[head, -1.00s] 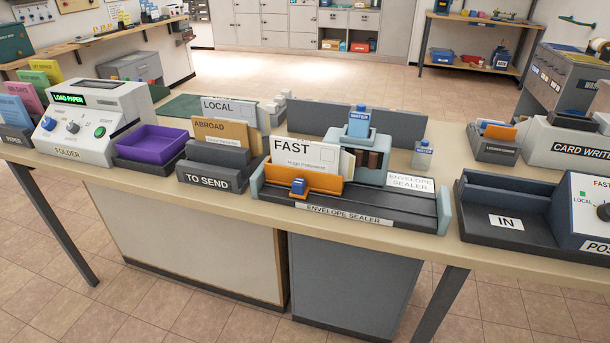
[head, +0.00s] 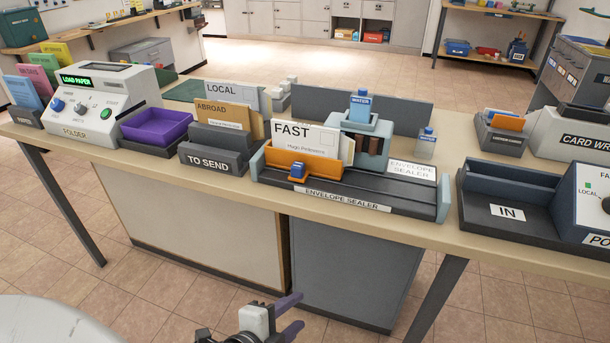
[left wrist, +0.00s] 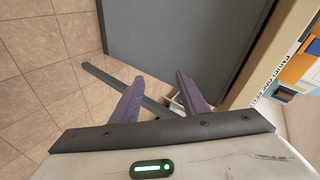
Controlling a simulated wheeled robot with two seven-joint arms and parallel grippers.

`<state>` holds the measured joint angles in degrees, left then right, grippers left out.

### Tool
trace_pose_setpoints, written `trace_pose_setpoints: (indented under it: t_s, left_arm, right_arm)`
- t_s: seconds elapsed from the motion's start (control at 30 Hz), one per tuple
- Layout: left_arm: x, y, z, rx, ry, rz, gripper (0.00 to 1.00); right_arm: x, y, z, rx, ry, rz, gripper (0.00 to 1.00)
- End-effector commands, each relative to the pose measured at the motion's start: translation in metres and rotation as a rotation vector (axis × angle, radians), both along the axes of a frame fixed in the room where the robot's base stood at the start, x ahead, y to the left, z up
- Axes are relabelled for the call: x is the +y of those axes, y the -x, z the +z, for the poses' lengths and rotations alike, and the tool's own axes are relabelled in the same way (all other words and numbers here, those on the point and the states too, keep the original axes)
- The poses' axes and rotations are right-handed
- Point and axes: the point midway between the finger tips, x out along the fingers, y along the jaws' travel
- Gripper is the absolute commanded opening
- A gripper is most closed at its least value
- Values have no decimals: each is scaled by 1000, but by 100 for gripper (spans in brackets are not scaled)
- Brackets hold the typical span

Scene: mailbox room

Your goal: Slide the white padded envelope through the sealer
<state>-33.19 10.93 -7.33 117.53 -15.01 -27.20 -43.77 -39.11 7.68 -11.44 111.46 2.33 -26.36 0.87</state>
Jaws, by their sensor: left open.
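The white envelope marked FAST (head: 306,138) stands upright in the orange carriage (head: 318,160) at the left end of the envelope sealer (head: 350,198). The carriage has a small blue knob (head: 297,171) on its front. The sealer's grey-blue housing (head: 366,135), topped by a blue water bottle (head: 361,104), stands just right of the envelope. My left gripper (head: 294,314) is low in front of the table, well below the sealer and touching nothing. In the left wrist view its two purple fingers (left wrist: 157,95) are apart and empty. My right gripper is not seen.
The TO SEND rack (head: 215,152) with ABROAD and LOCAL envelopes stands left of the sealer. The dark IN tray (head: 510,205) stands to its right. A small water bottle (head: 427,142) stands behind the track. The table's front edge lies between my gripper and the sealer.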

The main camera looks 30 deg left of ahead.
Motion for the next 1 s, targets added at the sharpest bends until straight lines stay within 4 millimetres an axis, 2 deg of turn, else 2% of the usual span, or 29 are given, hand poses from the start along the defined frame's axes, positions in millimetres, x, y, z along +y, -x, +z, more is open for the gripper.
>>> trace_pose_setpoints:
  t_s: [0.03,0.2,0.3,0.4,0.5,0.6,0.77,1.0]
  left_arm:
    - [13,-18,20,-62,-200,-79,41]
    - [51,-60,94,-191,-911,-280,41]
    - [69,-75,135,-213,-1284,-338,41]
    - [81,-82,169,-203,-1577,-366,41]
    - [89,-86,192,-181,-1776,-375,41]
    - [92,-88,204,-162,-1882,-378,41]
    - [97,-101,209,-154,-1920,-378,41]
    - [107,-144,209,-154,-1918,-378,41]
  right_arm:
    - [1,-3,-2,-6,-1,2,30]
    - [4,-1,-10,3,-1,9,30]
    - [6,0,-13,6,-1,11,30]
    - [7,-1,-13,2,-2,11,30]
    - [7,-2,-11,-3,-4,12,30]
    - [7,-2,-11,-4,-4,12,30]
    - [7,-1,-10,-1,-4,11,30]
    - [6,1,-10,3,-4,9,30]
